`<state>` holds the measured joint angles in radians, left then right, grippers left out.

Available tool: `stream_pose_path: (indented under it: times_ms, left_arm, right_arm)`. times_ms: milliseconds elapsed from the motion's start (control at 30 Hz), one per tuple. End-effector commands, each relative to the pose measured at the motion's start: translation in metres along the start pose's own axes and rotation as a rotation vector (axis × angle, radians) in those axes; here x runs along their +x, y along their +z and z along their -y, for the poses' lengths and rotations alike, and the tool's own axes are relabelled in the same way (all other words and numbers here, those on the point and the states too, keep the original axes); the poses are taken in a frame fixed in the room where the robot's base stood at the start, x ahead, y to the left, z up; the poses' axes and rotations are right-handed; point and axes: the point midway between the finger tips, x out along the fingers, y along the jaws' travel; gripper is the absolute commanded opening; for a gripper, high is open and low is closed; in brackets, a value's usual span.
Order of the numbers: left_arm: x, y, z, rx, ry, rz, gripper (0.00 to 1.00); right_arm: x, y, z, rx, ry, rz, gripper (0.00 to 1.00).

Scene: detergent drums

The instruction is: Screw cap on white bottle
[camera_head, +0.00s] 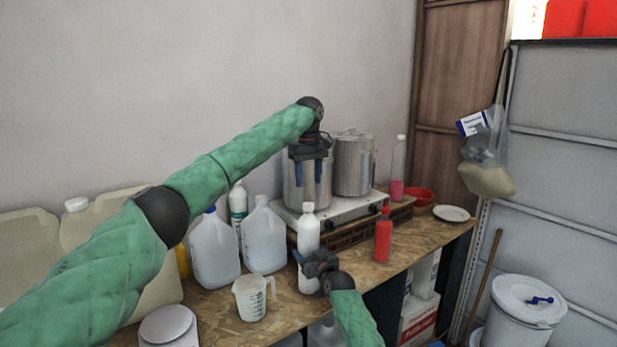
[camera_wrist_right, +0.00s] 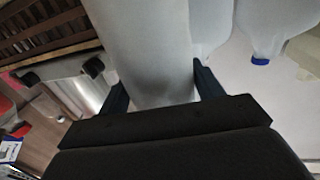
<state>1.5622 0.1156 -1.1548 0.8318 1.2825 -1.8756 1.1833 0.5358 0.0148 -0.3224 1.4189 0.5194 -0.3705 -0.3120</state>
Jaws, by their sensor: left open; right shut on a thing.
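The white bottle (camera_head: 308,234) stands upright on the wooden worktop in front of the stove. Its narrow top (camera_head: 308,206) is white too; it is too small to tell whether this is a cap resting on it or the bare neck. My right gripper (camera_head: 308,263) is shut on the lower body of the white bottle. In the right wrist view the bottle (camera_wrist_right: 150,45) fills the space between the two fingers of the right gripper (camera_wrist_right: 160,88). My left gripper (camera_head: 309,176) is open and points down, above the bottle's top and apart from it. Nothing shows between its fingers.
Metal pots (camera_head: 353,163) stand on a stove behind the bottle. A red bottle (camera_head: 383,238) stands to its right. Clear jugs (camera_head: 264,237) and a measuring cup (camera_head: 252,299) stand to its left. Bare worktop (camera_head: 345,262) lies between the white and red bottles.

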Motion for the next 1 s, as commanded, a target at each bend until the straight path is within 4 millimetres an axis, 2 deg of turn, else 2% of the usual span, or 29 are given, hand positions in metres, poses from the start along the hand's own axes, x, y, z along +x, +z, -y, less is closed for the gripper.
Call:
stream_pose_path:
  times_ms: [200,400,600,1000]
  left_arm:
    - [0.0000,-0.0005,-0.0009,-0.291,0.005,-0.001,0.49]
    - [0.0001,-0.0005,-0.0010,-0.458,0.005,-0.001,0.49]
    - [0.0001,-0.0005,-0.0009,-0.511,0.005,-0.001,0.49]
    - [0.0046,-0.0007,-0.0007,-0.511,0.005,-0.001,0.49]
  right_arm:
    - [0.0000,0.0003,0.0001,0.000,0.000,0.001,0.02]
    - [0.0000,0.0003,0.0001,0.000,0.000,0.000,0.02]
    - [0.0000,0.0003,0.0001,0.000,0.000,0.000,0.02]
    - [0.0000,0.0003,0.0001,0.000,0.000,0.000,0.02]
